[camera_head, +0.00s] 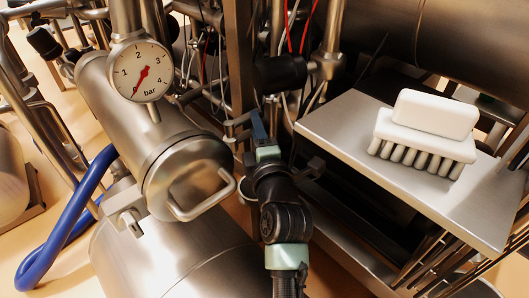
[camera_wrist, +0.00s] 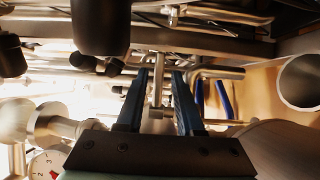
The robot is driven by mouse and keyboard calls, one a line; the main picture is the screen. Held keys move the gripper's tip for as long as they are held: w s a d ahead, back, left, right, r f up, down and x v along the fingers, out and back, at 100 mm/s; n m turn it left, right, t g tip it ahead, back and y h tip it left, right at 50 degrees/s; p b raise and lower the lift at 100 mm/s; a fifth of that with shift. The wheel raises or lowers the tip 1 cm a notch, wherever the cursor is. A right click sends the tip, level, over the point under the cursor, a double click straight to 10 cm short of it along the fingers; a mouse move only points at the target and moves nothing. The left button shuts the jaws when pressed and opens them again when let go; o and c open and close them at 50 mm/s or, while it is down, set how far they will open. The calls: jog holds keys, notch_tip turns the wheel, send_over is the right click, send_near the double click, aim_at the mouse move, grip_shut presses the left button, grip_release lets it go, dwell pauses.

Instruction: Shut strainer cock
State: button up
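The steel strainer body (camera_head: 165,125) is a tilted cylinder with a looped handle on its round end cap, left of my arm in the head view. My gripper (camera_head: 258,124) reaches in behind and to the right of that cap. In the wrist view, the two blue fingers of my gripper (camera_wrist: 157,92) stand apart. A narrow steel bar (camera_wrist: 157,78) shows between them, with a gap on either side. It may be the cock's lever; I cannot tell for sure. In the head view, my gripper and nearby pipes largely hide this spot.
A pressure gauge (camera_head: 141,71) stands above the strainer, its red needle near zero. A white brush (camera_head: 425,132) lies on a steel shelf (camera_head: 345,125) right of my arm. A blue hose (camera_head: 64,232) hangs at the left. Pipes and wires crowd the area around my gripper.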

jog(key=s+d+b, duration=0.1)
jog(key=s+b, duration=0.2)
jog(key=s, duration=0.7)
jog(key=shift+s+d, duration=0.2)
jog(key=shift+s, duration=0.2)
jog(key=shift+s, duration=0.1)
